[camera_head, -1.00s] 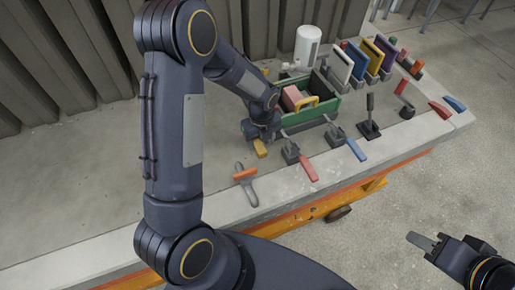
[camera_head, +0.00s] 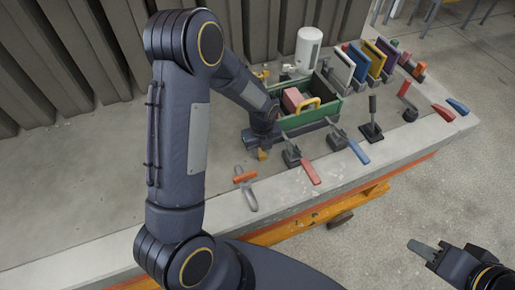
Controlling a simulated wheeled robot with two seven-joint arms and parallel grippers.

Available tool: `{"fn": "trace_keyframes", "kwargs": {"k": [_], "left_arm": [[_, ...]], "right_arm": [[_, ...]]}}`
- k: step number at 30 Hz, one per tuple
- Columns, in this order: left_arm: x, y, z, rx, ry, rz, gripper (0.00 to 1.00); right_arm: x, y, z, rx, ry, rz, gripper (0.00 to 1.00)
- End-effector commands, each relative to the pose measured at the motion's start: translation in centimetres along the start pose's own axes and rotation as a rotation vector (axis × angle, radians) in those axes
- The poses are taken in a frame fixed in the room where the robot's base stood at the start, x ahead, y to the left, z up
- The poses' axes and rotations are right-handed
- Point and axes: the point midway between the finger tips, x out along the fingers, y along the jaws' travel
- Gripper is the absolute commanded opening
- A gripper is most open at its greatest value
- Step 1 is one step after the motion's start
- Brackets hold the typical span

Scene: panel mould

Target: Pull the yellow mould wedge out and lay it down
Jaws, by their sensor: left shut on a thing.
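The yellow wedge (camera_head: 262,155) shows as a small yellow piece just below my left gripper (camera_head: 262,143), low over the concrete table. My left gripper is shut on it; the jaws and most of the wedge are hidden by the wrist. I cannot tell whether the wedge touches the table. My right gripper (camera_head: 422,248) is off the front of the table at the lower right, holding nothing that I can see. Its fingers look close together, but their gap does not show.
A green box (camera_head: 318,110) with a pink block and yellow handle stands right of my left gripper. Clamps with red (camera_head: 310,172) and blue (camera_head: 358,152) levers stand in front. Bare table (camera_head: 90,190) lies left.

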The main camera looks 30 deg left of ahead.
Motion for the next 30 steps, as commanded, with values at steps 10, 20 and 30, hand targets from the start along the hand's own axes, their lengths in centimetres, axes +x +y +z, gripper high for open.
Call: {"fn": "trace_keyframes", "kwargs": {"k": [10,20,30], "left_arm": [[0.0,0.0,-0.9,0.001,0.000,-0.001,0.00],[0.0,0.0,-2.5,0.002,0.000,0.000,0.00],[0.0,-0.1,-4.2,0.003,-0.001,-0.002,0.00]], "right_arm": [[0.2,0.1,0.1,0.000,0.000,0.000,0.36],[0.5,0.2,0.2,0.000,0.000,0.000,0.36],[0.8,0.4,0.4,0.000,0.000,0.000,0.36]]}}
